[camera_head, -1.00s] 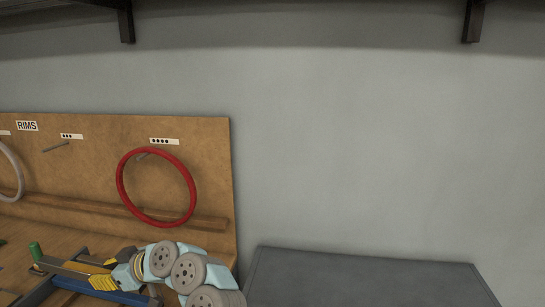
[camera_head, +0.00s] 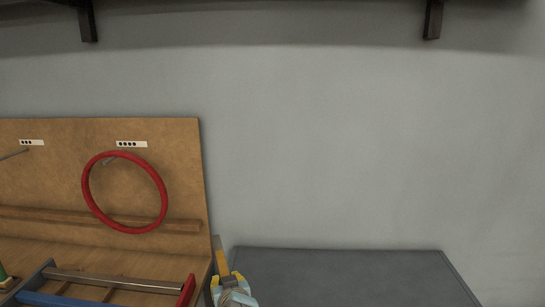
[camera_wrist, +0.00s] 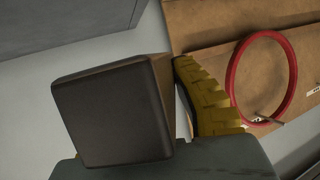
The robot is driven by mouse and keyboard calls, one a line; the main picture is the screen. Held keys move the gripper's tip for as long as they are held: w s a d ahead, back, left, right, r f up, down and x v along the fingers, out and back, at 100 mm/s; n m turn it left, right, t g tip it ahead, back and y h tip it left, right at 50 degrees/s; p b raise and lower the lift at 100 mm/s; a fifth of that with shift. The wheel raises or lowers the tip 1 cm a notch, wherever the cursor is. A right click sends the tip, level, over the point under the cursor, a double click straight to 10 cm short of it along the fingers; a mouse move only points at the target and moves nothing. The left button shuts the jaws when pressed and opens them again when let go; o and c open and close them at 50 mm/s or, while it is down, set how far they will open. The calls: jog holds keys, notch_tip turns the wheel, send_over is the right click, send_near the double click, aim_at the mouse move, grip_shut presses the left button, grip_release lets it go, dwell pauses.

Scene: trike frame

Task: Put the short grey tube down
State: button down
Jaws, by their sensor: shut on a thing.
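My gripper (camera_head: 227,278) is at the bottom of the head view, at the gap between the wooden bench and a grey surface. It is shut on a short square-ended piece, which I take as the short grey tube (camera_head: 221,258). This piece sticks up from between the yellow fingers and looks ochre-brown there. In the wrist view the tube (camera_wrist: 112,112) shows a dark grey square end close to the camera and a brownish side. One ridged yellow finger is beside it; the other finger is hidden there.
The grey flat-topped surface (camera_head: 345,275) right of the gripper is bare. On the bench at left, a blue frame (camera_head: 60,299) with a grey bar (camera_head: 115,281) and a red end piece (camera_head: 187,291) stands. A red rim (camera_head: 164,200) hangs on the wooden board (camera_head: 185,145).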

jog(key=s+d+f+m+h, duration=0.1)
jog(key=d+f+m+h, duration=0.1)
jog(key=d, duration=0.4)
jog(key=s+d+f+m+h, duration=0.1)
jog(key=s+d+f+h, duration=0.1)
jog(key=d, duration=0.4)
jog(key=shift+s+m+t, duration=0.3)
jog(key=shift+m+t, duration=0.1)
jog(key=shift+r, duration=0.1)
